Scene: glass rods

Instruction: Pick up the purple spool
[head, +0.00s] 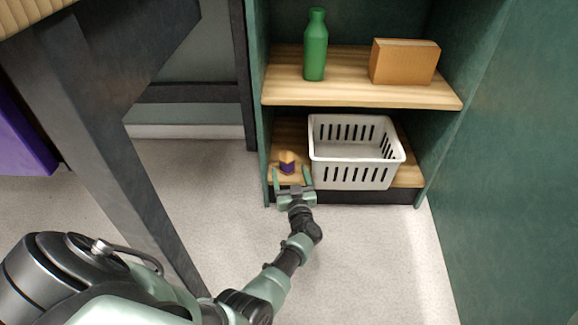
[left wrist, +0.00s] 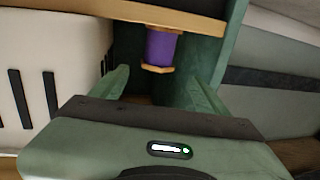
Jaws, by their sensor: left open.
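The purple spool (head: 287,168) has a purple middle and tan wooden ends. It stands upright on the lower shelf, left of the white basket. It also shows in the left wrist view (left wrist: 160,47), at the top middle beyond my fingers. My left gripper (head: 292,176) is open at the front edge of the lower shelf. Its two fingers point toward the spool, one to each side of it in the picture. The spool looks to be just beyond the fingertips, and I see no contact. My right gripper is in neither view.
A white slotted basket (head: 352,178) stands close to the right of the gripper. The upper shelf (head: 345,93) overhangs and holds a green bottle (head: 315,48) and a cardboard box (head: 404,62). A green side wall (head: 257,110) bounds the left.

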